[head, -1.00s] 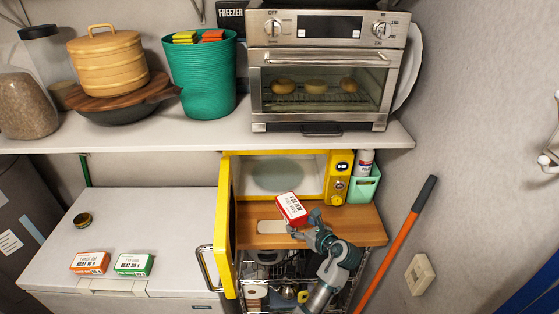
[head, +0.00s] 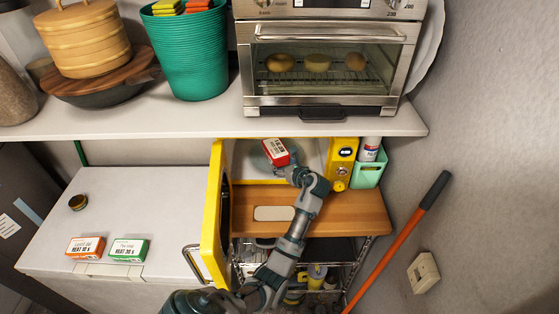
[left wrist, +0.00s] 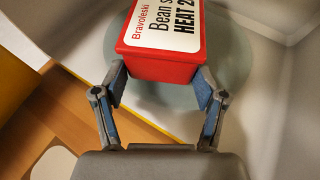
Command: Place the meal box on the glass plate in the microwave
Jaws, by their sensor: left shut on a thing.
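The red and white meal box (head: 276,152) is inside the opening of the yellow microwave (head: 342,152), held by my left gripper (head: 290,171). In the left wrist view, my two fingers grip the near end of the meal box (left wrist: 165,60). The round, pale green glass plate (left wrist: 235,72) shows behind and around the box, with the box over it. I cannot tell whether the box touches the plate. The microwave door (head: 214,215) stands open to the left. My right gripper is not in view.
A wooden board (head: 350,212) lies in front of the microwave. A mint holder (head: 368,172) stands at its right. A shelf (head: 180,127) with a toaster oven (head: 325,65) runs above. An orange box (head: 86,247) and a green box (head: 129,250) lie on the white freezer (head: 130,200).

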